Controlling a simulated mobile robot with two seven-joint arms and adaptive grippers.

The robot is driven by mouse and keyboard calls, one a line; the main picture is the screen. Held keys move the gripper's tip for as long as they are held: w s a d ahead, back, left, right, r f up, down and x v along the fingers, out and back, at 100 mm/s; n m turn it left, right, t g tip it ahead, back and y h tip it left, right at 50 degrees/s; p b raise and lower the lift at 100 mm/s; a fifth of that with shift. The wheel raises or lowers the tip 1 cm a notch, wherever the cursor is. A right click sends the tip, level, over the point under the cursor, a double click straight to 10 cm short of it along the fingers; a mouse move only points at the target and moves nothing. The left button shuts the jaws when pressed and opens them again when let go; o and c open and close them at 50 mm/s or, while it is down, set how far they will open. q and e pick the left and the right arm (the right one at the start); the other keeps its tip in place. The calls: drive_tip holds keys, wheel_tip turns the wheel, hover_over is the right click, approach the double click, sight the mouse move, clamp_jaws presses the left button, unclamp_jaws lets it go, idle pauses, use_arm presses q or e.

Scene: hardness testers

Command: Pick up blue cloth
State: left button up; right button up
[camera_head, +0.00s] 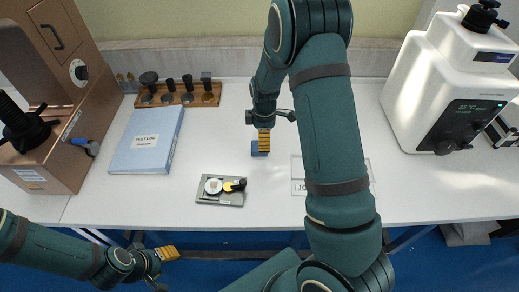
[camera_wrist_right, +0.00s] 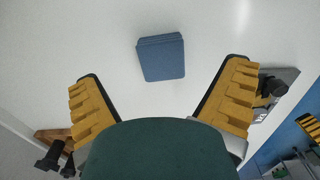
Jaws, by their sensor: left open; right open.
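The blue cloth (camera_head: 257,149) lies folded on the white table, partly hidden by my right gripper (camera_head: 264,142) in the head view. In the right wrist view the cloth (camera_wrist_right: 161,58) shows as a small flat folded square, beyond and between the two spread yellow fingers. The right gripper is open with nothing between its fingers, and its gap above the cloth is hard to judge. My left gripper (camera_head: 168,253) is open and appears empty, low at the left in front of the table's front edge.
A blue-grey test log (camera_head: 147,140) and a grey tray (camera_head: 223,200) with small parts lie left of the cloth. A wooden rack (camera_head: 178,98) stands behind. A brown machine (camera_head: 62,90) stands left, a white machine (camera_head: 452,80) right. A label card (camera_head: 298,175) lies partly behind my arm.

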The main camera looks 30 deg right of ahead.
drive_tip(key=shift+f+b, duration=0.6)
drive_tip(key=shift+f, duration=2.1)
drive_tip(key=shift+c, duration=0.2)
drive_tip(key=c, duration=1)
